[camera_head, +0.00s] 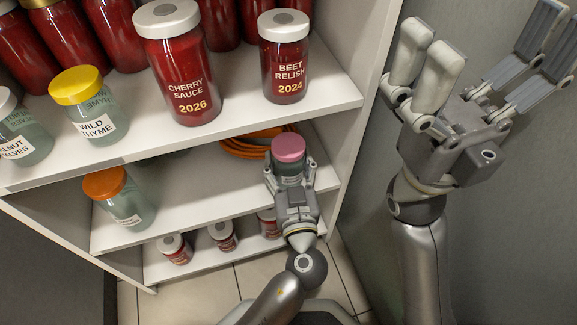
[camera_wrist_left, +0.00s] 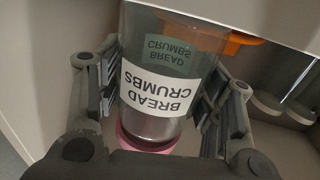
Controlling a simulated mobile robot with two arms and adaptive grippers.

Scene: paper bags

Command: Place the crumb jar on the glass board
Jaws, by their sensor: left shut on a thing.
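The crumb jar (camera_head: 289,152) has a pink lid and stands upright on the middle shelf level, or just above it; I cannot tell which. My left gripper (camera_head: 290,172) is shut around its body, below the lid. In the left wrist view the clear jar (camera_wrist_left: 158,125) shows a white label reading "BREAD CRUMBS", upside down, between the fingers of my left gripper (camera_wrist_left: 160,95). My right gripper (camera_head: 487,45) is raised at the right, fingers spread open and empty. I see no glass board in either view.
An orange coil (camera_head: 240,149) lies behind the jar on the middle shelf (camera_head: 190,190). An orange-lidded jar (camera_head: 120,197) stands at its left, with bare shelf between. The upper shelf holds a cherry sauce jar (camera_head: 182,75), beet relish (camera_head: 284,65) and wild thyme (camera_head: 92,112). Small jars (camera_head: 222,236) stand below.

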